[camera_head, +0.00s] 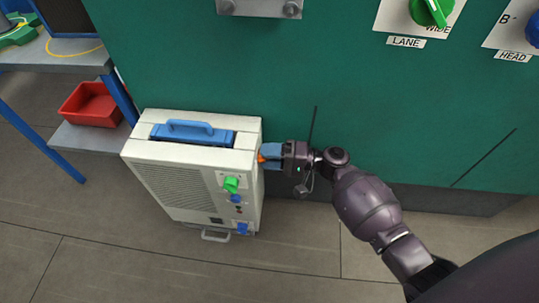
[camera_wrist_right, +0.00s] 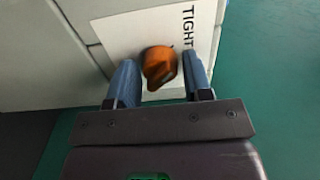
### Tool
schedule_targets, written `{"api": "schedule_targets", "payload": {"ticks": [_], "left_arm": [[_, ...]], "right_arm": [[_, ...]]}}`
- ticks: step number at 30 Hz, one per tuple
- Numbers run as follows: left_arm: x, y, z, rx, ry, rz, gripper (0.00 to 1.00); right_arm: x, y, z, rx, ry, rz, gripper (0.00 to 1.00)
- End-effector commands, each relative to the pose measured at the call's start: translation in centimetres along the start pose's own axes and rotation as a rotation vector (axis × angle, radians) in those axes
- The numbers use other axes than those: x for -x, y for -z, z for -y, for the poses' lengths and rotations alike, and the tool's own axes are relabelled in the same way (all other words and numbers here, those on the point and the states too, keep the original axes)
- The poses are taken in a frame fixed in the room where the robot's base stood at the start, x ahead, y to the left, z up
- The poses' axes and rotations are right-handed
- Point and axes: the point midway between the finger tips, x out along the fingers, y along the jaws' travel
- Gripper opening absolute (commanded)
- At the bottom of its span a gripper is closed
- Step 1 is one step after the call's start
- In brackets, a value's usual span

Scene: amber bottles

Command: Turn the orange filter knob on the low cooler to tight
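The low cooler (camera_head: 170,153) is a cream box standing on the floor against the green panel. Its orange filter knob (camera_wrist_right: 159,66) is on the side facing my right gripper, and a bit of it shows in the head view (camera_head: 261,158). A white plate (camera_wrist_right: 120,35) behind the knob carries the word TIGHT (camera_wrist_right: 188,25) at its upper right. The knob's narrow end points down in the wrist view, away from that word. My right gripper (camera_wrist_right: 160,78) has its blue fingers open on either side of the knob, with a slim gap at the right finger. My left gripper is not in view.
The cooler's front has a green knob (camera_head: 231,184) and blue knobs (camera_head: 236,198); a blue handle (camera_head: 190,127) is on top. A red bin (camera_head: 90,104) sits on a shelf at left. Green and blue knobs are on the panel above. Floor in front is clear.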

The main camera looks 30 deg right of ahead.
Motion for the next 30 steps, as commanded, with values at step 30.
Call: {"api": "schedule_targets", "payload": {"ticks": [30], "left_arm": [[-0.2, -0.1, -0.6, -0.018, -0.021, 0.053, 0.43]], "right_arm": [[9.1, 0.1, 0.1, 0.0, 0.0, -0.001, 0.62]]}}
